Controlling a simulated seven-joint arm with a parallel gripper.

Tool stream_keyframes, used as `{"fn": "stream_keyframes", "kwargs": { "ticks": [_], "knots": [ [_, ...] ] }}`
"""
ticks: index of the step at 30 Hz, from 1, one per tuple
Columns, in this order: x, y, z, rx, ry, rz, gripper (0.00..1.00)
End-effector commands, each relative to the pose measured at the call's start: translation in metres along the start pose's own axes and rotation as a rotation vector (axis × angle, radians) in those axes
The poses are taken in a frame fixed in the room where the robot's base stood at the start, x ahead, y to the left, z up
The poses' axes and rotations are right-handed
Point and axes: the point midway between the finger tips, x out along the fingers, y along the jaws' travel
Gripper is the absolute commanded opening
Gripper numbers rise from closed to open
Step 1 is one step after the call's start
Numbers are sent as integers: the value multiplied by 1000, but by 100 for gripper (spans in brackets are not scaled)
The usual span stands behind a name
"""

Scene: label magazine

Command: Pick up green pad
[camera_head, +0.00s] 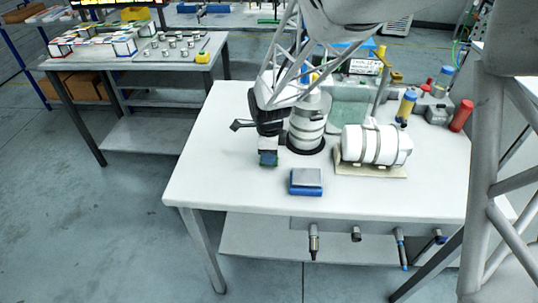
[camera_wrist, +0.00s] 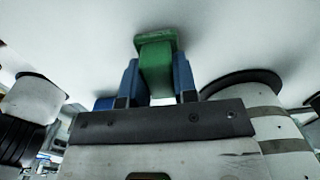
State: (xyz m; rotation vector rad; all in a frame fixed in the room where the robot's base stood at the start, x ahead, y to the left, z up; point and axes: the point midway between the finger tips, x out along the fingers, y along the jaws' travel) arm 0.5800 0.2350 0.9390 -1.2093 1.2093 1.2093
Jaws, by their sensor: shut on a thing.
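My gripper (camera_wrist: 158,82) has its two blue fingers shut on the green pad (camera_wrist: 156,50). In the wrist view the pad sits between the fingers and sticks out beyond their tips, with the white table top behind it. I cannot tell whether the pad touches the table.
A blue block with a grey top (camera_head: 306,182) lies at the table's front. The banded upright cylinder (camera_head: 307,125) stands close right of my gripper. A white strapped cylinder (camera_head: 376,145) lies on a tan base farther right. The table's left front (camera_head: 220,180) is clear.

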Motion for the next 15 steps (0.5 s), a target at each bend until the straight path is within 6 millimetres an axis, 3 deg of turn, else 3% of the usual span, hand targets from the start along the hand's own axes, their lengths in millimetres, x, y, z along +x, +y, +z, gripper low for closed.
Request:
{"fn": "stream_keyframes", "kwargs": {
  "ticks": [8, 15],
  "knots": [
    [-23, 0, 0, 0, -1, -2, 4],
    [-59, 0, 0, 0, -1, -3, 4]
  ]
}}
